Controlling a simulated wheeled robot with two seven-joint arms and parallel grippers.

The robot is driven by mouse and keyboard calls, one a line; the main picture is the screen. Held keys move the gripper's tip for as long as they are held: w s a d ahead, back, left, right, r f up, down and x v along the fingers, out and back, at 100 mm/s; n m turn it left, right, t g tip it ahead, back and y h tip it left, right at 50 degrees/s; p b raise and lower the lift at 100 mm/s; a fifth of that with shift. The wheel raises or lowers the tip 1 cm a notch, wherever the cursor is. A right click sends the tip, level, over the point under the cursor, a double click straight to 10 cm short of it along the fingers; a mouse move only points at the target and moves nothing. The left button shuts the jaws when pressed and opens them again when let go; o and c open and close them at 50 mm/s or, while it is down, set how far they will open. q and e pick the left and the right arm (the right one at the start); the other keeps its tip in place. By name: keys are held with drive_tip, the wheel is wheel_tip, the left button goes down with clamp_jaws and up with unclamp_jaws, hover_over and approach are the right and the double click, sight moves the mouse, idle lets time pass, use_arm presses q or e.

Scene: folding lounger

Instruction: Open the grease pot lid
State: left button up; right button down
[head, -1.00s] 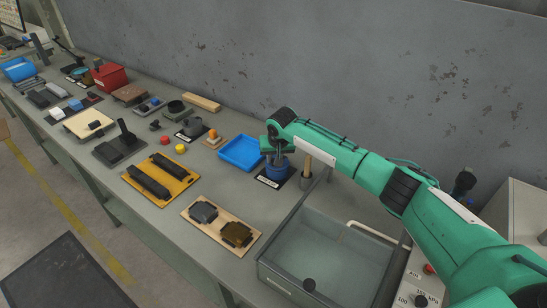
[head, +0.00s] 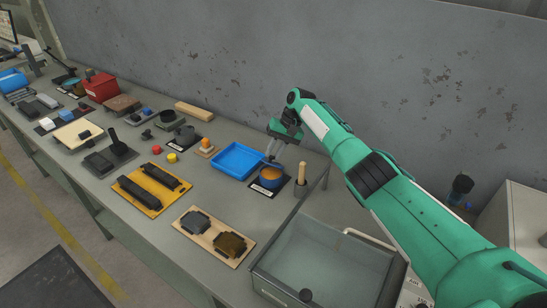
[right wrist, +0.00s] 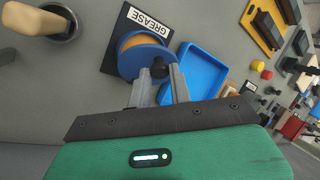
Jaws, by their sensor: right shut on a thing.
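The grease pot (head: 270,180) is a round blue pot on a black base at the back of the bench, and orange grease shows in its open top. My right gripper (head: 271,157) is just above and behind the pot, with its fingers angled down. In the right wrist view the gripper (right wrist: 159,73) is shut on the dark knob of the blue lid (right wrist: 139,67). The lid is tilted up, with an orange crescent of grease (right wrist: 133,41) showing past its edge. Whether the lid still touches the rim is hard to tell. My left gripper is out of view.
A blue tray (head: 224,168) stands close to the left of the pot. A wooden handle (head: 301,174) stands upright to its right. A large grey basin (head: 322,263) is in front, and a small orange-topped item (head: 206,144) sits beyond the tray.

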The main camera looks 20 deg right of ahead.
drive_tip(key=shift+w+d+r, duration=0.1)
idle(0.3)
drive_tip(key=c, duration=1.3)
unclamp_jaws()
drive_tip(key=shift+w+b+v, duration=0.2)
drive_tip(key=shift+b+v, duration=1.4)
drive_tip(key=shift+v, duration=5.25)
drive_tip(key=shift+d, duration=0.15)
